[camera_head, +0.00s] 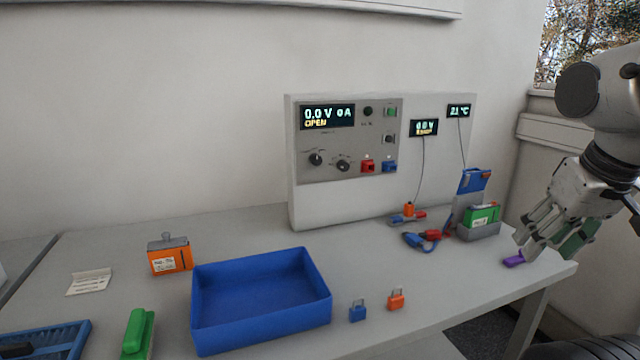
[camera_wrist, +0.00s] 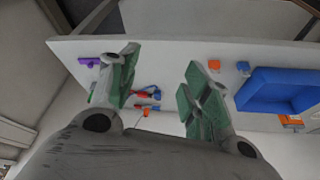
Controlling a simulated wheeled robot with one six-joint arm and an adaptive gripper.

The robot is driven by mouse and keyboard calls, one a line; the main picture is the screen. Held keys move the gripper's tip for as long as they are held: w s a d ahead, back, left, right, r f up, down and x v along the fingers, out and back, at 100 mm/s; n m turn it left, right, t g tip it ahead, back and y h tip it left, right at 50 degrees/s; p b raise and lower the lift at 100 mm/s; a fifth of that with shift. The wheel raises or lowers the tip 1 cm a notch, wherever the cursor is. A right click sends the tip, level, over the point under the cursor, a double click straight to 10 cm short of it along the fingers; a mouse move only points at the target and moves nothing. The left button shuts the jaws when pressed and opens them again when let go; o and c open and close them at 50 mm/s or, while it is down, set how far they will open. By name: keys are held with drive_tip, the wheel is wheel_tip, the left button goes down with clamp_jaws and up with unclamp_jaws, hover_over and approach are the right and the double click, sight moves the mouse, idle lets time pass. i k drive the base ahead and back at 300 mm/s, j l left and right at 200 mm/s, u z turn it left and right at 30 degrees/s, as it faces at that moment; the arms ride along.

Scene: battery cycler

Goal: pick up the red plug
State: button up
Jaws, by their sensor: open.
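The red plug (camera_head: 432,234) lies on the table in front of the cycler, beside a blue plug (camera_head: 413,240) and left of the grey battery holder (camera_head: 478,232). In the wrist view, small red and blue pieces (camera_wrist: 147,95) show between my fingers, close to the left finger; I cannot tell the plug's outline there. My gripper (camera_head: 548,240) is open and empty at the table's right end, right of the holder and apart from the plug. Its two green-padded fingers stand wide apart in the wrist view (camera_wrist: 163,65).
The holder has a green battery and a raised blue lid. A purple piece (camera_head: 514,259) lies near my gripper. A blue bin (camera_head: 262,336), blue padlock (camera_head: 357,311) and orange padlock (camera_head: 396,299) are at the front. The cycler (camera_head: 385,208) stands behind. Table between padlocks and plug is clear.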

sight(431, 235)
drive_tip(key=i+l+u, duration=0.1)
drive_tip(key=l+u, duration=0.3)
drive_tip(key=l, duration=0.25)
drive_tip(key=l+u, duration=0.35)
drive_tip(key=l, duration=0.35)
drive_tip(key=l+u, duration=0.4)
drive_tip(key=l, duration=0.3)
